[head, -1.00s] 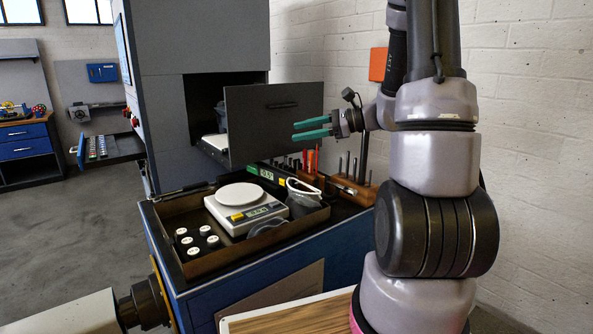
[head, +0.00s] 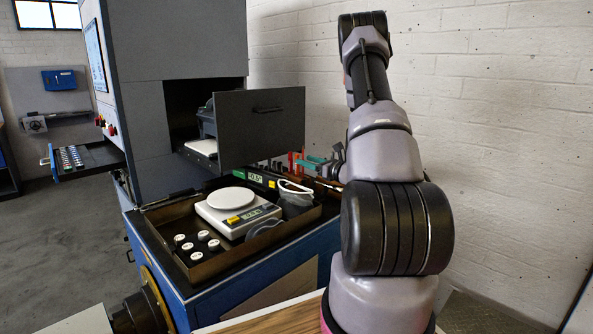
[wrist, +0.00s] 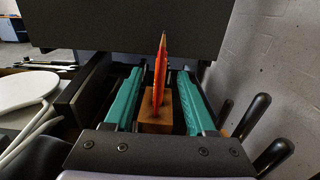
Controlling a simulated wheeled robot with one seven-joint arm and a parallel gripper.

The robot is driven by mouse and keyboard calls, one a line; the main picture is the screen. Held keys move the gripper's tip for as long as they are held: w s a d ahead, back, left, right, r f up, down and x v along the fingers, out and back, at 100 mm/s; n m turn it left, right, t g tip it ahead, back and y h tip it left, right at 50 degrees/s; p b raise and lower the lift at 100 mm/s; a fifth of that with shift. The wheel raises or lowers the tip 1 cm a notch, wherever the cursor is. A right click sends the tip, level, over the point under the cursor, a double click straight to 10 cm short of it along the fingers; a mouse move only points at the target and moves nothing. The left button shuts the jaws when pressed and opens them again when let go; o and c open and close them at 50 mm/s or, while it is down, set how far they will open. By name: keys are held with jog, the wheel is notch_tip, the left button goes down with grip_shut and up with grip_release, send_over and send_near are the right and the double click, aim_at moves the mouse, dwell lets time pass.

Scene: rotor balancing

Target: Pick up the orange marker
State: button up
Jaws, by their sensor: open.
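The orange marker (wrist: 161,68) stands upright in a wooden block (wrist: 155,124) in the wrist view. It is between the two green fingers of my gripper (wrist: 159,84), with a gap on each side. The fingers are apart and hold nothing. In the head view my gripper (head: 311,163) is low over the tool rack behind the scale, beside an upright red-orange shape (head: 291,161) that looks like the marker. The marker's lower end is hidden in the block.
A grey panel (head: 262,130) with a handle stands out from the machine, close beyond my gripper. Dark rounded handles (wrist: 272,155) stand right of the fingers. A white scale (head: 236,212) sits in a tray at left. A white brick wall (head: 480,130) is at right.

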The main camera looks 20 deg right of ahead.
jog(key=x, duration=0.5)
jog(key=shift+w+r, duration=0.25)
jog(key=shift+w, duration=0.1)
grip_shut()
